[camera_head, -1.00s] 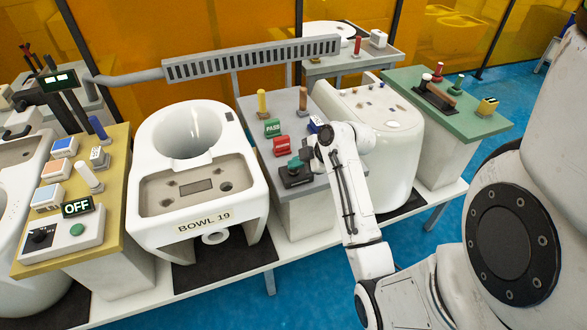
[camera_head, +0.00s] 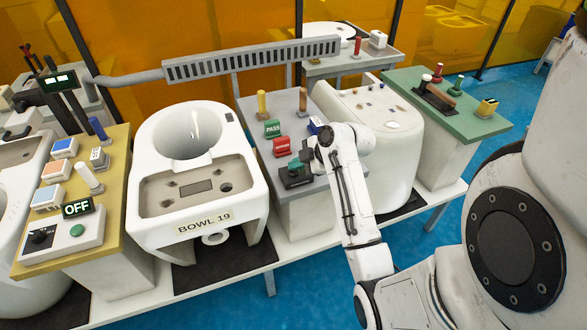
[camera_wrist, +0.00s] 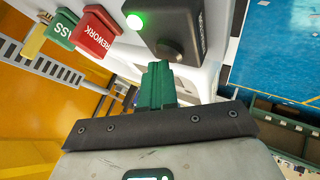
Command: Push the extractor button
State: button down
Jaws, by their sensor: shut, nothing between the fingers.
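A black box (camera_head: 297,182) stands on the grey pedestal right of the bowl. In the wrist view this black box (camera_wrist: 192,22) has a glowing green lamp (camera_wrist: 135,22) and a dark round button (camera_wrist: 169,48). No label on it can be read, so I cannot tell for certain that it is the extractor button. My gripper (camera_wrist: 158,68) has green fingers, shut and empty, with tips close to the button. I cannot tell whether they touch it. In the head view my gripper (camera_head: 294,166) is at the box, partly hidden by my wrist.
Green PASS (camera_head: 272,129) and red REWORK (camera_head: 282,146) blocks, and a yellow post (camera_head: 262,104), stand close by on the pedestal. The white bowl (camera_head: 146,226) is at left. A slatted grey duct (camera_head: 250,58) hangs behind. An OFF display (camera_head: 77,208) is on the yellow stand.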

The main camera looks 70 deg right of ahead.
aim_at(297, 172)
jog(key=shift+r+p, duration=2.4)
jog(key=shift+r, duration=0.65)
